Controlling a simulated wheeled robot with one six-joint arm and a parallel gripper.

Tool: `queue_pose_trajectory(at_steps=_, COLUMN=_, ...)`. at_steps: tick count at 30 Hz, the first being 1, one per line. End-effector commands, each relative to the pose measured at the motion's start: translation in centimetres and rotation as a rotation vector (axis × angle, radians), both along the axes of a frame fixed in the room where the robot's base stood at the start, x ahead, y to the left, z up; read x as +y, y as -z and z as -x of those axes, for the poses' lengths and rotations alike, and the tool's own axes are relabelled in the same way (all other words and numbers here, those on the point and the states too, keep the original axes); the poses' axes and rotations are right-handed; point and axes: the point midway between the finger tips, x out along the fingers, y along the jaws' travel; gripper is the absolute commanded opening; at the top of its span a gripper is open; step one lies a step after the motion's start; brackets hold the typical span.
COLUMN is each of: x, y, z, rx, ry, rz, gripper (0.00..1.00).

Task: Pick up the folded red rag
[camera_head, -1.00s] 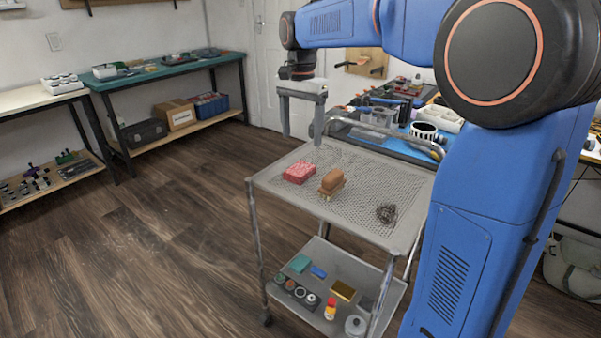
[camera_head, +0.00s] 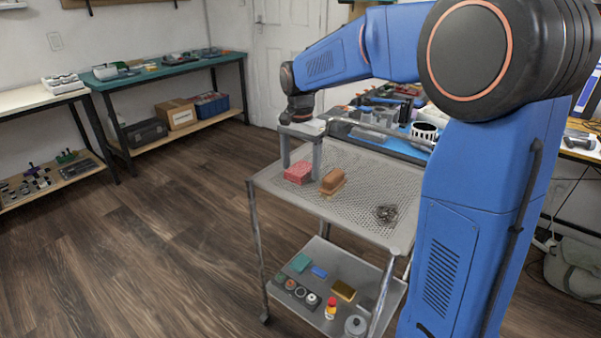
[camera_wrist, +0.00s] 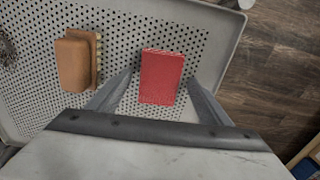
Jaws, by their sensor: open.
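The folded red rag (camera_head: 298,173) lies flat on the perforated top shelf of the grey cart (camera_head: 262,184), near its far left corner. It also shows in the wrist view (camera_wrist: 161,76) as a red rectangle. My gripper (camera_head: 301,172) is open and points down at the rag. In the wrist view its two fingers (camera_wrist: 160,85) stand apart, one on each side of the rag's near part. The rag looks untouched, and I cannot tell exactly how far above it the fingertips are.
A brown wooden-backed brush (camera_head: 332,181) lies right of the rag, close to the right finger; it shows in the wrist view (camera_wrist: 74,62). A dark wire tangle (camera_head: 385,214) lies farther right. The cart's lower shelf (camera_head: 318,262) holds several small items. A cluttered blue-topped bench stands behind.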

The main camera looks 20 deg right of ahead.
Motion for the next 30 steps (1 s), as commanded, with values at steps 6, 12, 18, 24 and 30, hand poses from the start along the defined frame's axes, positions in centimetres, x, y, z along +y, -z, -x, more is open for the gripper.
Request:
queue_pose_trajectory(at_steps=6, x=0.0, y=0.1, z=0.0, rx=0.000, ry=0.000, rz=0.000, gripper=0.73)
queue_pose_trajectory(at_steps=12, x=0.0, y=0.1, z=0.0, rx=0.000, ry=0.000, rz=0.000, gripper=0.29)
queue_pose_trajectory(at_steps=18, x=0.0, y=0.1, z=0.0, rx=0.000, ry=0.000, rz=0.000, gripper=0.29)
queue_pose_trajectory(at_steps=24, x=0.0, y=-0.9, z=0.0, rx=-0.001, ry=0.000, rz=0.000, gripper=0.29)
queue_pose_trajectory(at_steps=30, x=0.0, y=-4.2, z=-0.1, rx=-0.002, ry=0.000, rz=0.000, gripper=0.29)
